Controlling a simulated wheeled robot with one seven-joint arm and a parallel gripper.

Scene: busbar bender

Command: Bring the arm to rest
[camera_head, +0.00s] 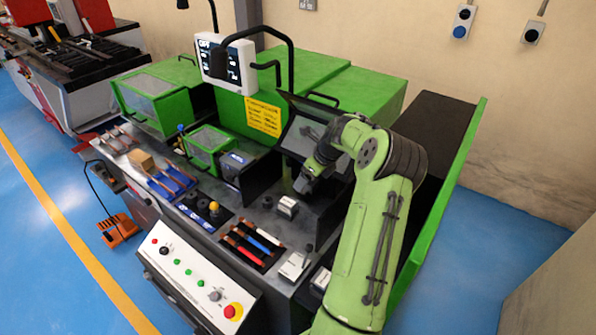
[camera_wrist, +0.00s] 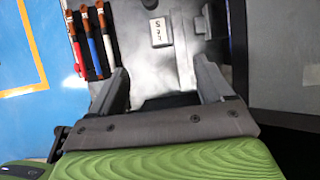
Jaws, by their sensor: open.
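My gripper (camera_wrist: 163,88) is open in the wrist view, with its two dark fingers well apart and nothing between them. In the head view my green arm rises from the lower right and bends over the bench. My gripper (camera_head: 304,186) hangs there above the machine top, near the dark tilted screen (camera_head: 303,137). The fingertips are small and partly dark against the machine in that view.
A tray of colored-handled tools (camera_head: 252,244) and a blue tray (camera_head: 171,182) lie on the bench. A control panel with buttons (camera_head: 190,283) is at the front. A monitor (camera_head: 228,65) stands behind. Blue floor (camera_head: 60,260) is open at left.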

